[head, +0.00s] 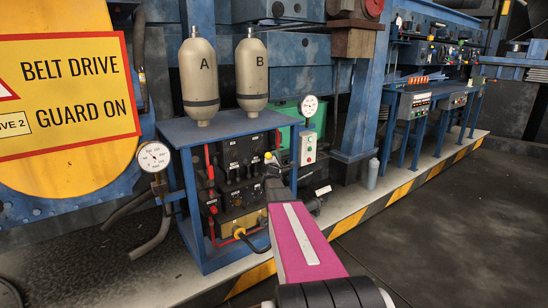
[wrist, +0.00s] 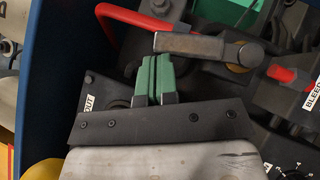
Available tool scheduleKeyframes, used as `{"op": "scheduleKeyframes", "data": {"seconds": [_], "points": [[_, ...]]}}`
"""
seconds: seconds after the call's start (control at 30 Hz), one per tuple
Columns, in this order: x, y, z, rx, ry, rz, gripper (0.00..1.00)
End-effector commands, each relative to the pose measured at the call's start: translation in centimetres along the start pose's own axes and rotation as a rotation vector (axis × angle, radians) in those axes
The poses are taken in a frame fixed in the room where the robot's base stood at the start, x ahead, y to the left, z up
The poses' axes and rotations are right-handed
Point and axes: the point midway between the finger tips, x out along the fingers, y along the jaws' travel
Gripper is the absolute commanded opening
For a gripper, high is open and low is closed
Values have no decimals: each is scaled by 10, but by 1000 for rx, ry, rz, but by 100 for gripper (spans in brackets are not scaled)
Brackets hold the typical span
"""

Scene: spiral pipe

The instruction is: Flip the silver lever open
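The silver lever (wrist: 190,45) is a flat grey bar in the wrist view, lying sideways from a brass-coloured pivot (wrist: 243,55) on its right. My gripper (wrist: 157,58) has green finger pads, close together with no clear gap and nothing visible between them. The fingertips are right at the lever's free left end, just below it in the picture; whether they touch cannot be told. In the head view my gripper (head: 273,172) is in front of the dark valve panel (head: 240,160) under the blue table. The lever cannot be made out there.
A red handle (wrist: 125,22) lies left of the lever, and another red handle (wrist: 288,75) lies right of it. A blue frame edge (wrist: 45,70) is close on the left. Two cylinders marked A (head: 199,80) and B (head: 252,75) stand on the blue table (head: 225,127).

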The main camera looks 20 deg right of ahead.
Motion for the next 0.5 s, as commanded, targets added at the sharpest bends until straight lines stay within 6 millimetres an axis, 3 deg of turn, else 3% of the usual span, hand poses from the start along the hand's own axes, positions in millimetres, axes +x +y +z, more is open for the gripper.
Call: {"op": "scheduleKeyframes", "data": {"seconds": [0.33,0.5], "points": [[-1,0,0,0,0,0,0],[-12,0,0,0,1,0,0]]}}
